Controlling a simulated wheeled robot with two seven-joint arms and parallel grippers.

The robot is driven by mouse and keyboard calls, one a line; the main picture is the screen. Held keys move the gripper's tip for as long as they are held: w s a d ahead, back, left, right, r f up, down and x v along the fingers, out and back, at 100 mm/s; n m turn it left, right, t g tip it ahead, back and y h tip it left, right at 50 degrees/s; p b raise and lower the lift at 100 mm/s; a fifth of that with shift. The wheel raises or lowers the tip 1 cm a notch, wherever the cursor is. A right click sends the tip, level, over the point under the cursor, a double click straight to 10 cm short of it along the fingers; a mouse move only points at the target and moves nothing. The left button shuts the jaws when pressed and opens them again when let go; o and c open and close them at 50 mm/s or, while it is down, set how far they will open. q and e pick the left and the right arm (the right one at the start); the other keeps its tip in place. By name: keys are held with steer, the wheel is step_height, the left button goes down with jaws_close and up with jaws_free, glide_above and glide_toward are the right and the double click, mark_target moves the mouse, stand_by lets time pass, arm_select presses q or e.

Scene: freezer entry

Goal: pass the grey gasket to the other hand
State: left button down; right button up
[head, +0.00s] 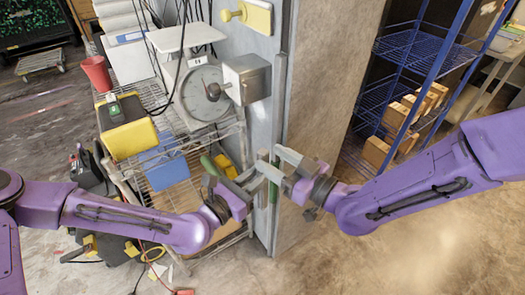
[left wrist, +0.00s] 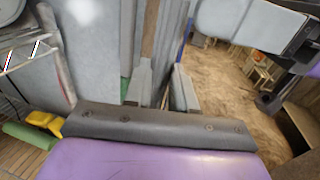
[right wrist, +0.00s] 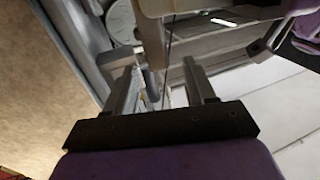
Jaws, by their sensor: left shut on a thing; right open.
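My left gripper (head: 247,179) reaches in from the left, and its jaws are closed on a thin piece that I take to be the grey gasket. The gasket is largely hidden by the fingers and hard to tell from the grey metal behind. A narrow grey strip (right wrist: 153,48), probably the gasket, stands between the fingers in the right wrist view. My right gripper (head: 278,161) meets the left one from the right. It is open, with its fingers (right wrist: 160,85) apart on either side of that strip. I cannot tell whether they touch it.
Behind the grippers stands a wire rack (head: 150,97) with a dial scale (head: 202,98) and a yellow-black case (head: 127,137). A grey wall edge (head: 325,95) is close behind the right gripper. A blue shelf (head: 410,47) holds cartons at the right. The front floor is clear.

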mark_target(258, 151)
steer(key=x, duration=0.6)
steer(key=shift+w+a, duration=0.2)
steer(key=shift+a, duration=0.1)
jaws_close()
arm_select(q)
steer(key=c, duration=0.8)
jaws_free()
steer(key=shift+c, duration=0.2)
